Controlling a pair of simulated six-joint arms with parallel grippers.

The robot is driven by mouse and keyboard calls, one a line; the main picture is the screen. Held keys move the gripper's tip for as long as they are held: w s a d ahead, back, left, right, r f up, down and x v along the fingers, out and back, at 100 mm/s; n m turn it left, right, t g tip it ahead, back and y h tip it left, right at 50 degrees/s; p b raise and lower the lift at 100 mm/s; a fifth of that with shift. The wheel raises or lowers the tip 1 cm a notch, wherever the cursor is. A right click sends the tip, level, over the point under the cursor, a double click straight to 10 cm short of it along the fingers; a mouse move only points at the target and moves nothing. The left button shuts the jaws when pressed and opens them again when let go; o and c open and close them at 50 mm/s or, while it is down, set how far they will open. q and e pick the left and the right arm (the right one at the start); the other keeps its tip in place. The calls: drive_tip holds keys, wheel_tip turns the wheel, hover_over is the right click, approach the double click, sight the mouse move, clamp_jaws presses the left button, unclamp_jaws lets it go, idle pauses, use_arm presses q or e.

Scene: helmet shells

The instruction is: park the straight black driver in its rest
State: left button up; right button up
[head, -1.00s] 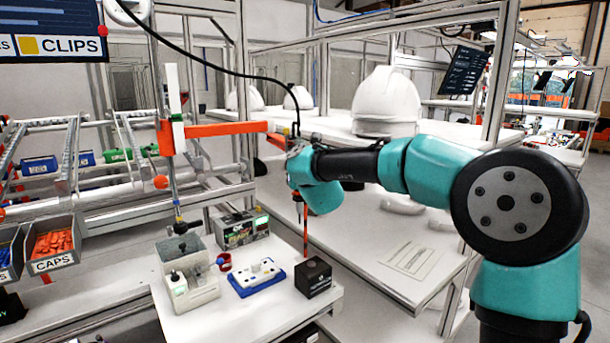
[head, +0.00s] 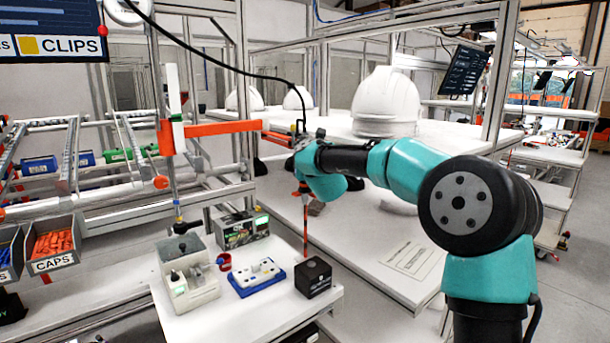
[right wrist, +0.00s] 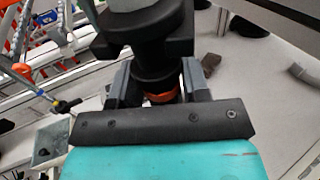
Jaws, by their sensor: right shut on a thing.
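My right gripper (right wrist: 165,88) is shut on a black driver body (right wrist: 140,35) with an orange ring near the jaws. In the head view the gripper (head: 301,165) is largely hidden by my own wrist, and a short red and dark part of the driver (head: 303,188) shows below it. A black cable runs from there up to the left. A black block (head: 313,277) stands on the small white table below; I cannot tell whether it is the rest. Another black tool (head: 181,226) with a yellow ring hangs at the left. My left gripper is out of view.
The white table (head: 262,320) also bears a grey fixture (head: 196,285), a blue tray (head: 262,281), a red cup and a box. An orange horizontal arm (head: 222,128) lies left of my gripper. A helmet shell (head: 386,103) stands behind.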

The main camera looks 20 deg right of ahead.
drive_tip(key=o, duration=1.8)
drive_tip(key=shift+s, duration=0.1)
drive_tip(key=s, duration=0.3)
drive_tip(key=s+a, duration=0.1)
drive_tip(key=s, duration=0.6)
drive_tip(key=shift+s+a, duration=0.25)
drive_tip(key=shift+s, duration=0.15)
drive_tip(key=shift+f, duration=0.1)
